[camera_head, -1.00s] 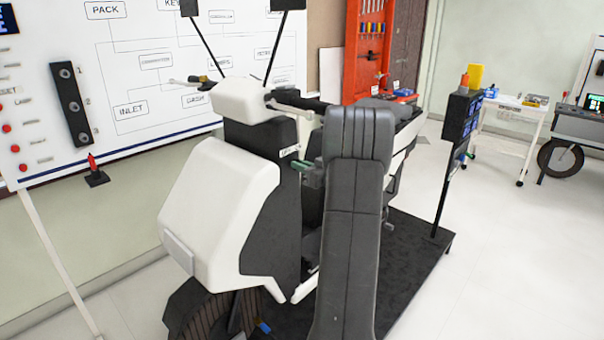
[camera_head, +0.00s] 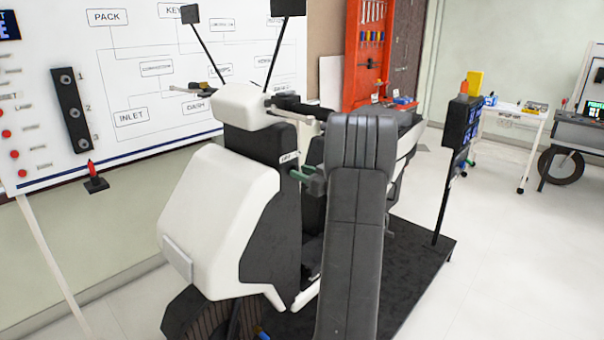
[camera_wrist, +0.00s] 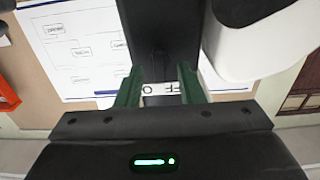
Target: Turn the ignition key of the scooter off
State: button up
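The scooter (camera_head: 218,200) is white and black and stands at the middle of the head view, with its white handlebar cover (camera_head: 245,105) on top. A small white label (camera_head: 288,157) is on its dark column; in the wrist view the label (camera_wrist: 162,88) reads OFF upside down. My gripper (camera_head: 297,172) is close to the column just below the label. In the wrist view my gripper (camera_wrist: 160,84) has its two green fingers apart, on either side of the label. I cannot make out the ignition key; the area between the fingers is dark.
The scooter stands on a black platform (camera_head: 420,250). A screen on a post (camera_head: 460,125) stands at the platform's right side. A whiteboard with a diagram (camera_head: 150,75) is behind on the left. A red tool panel (camera_head: 368,50) is at the back.

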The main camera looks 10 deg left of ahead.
jog(key=v, duration=1.3)
jog(key=shift+b, duration=0.45)
jog(key=p+x, duration=0.1)
jog(key=x, duration=1.3)
jog(key=shift+s, duration=0.1)
jog(key=shift+r+p, duration=0.15)
jog(key=shift+p, duration=0.25)
jog(key=shift+d+m, duration=0.1)
jog(key=shift+m, duration=0.4)
jog(key=shift+f, duration=0.2)
